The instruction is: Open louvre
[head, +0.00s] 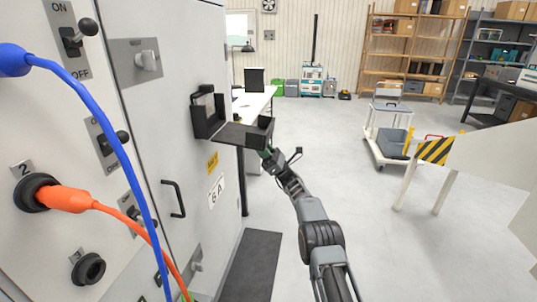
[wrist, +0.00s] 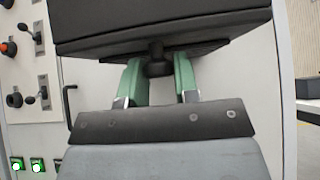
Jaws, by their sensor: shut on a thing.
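The louvre (head: 243,135) is a dark flap with a raised outer edge on the grey cabinet's face. In the head view it stands out from its dark frame (head: 208,112), roughly level. In the wrist view its dark panel (wrist: 165,22) fills the top, with a short dark knob (wrist: 156,68) on it. My gripper (head: 267,153) is at the flap's outer end. Its two green fingers (wrist: 159,75) are shut on the knob, one at each side. The fingertips are partly hidden under the panel's edge.
The cabinet front carries a black door handle (head: 173,199), switches and sockets with blue and orange cables (head: 97,85). A white table (head: 258,102) stands behind the louvre. A trolley (head: 385,140) and a striped barrier (head: 435,151) stand to the right. The floor between is clear.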

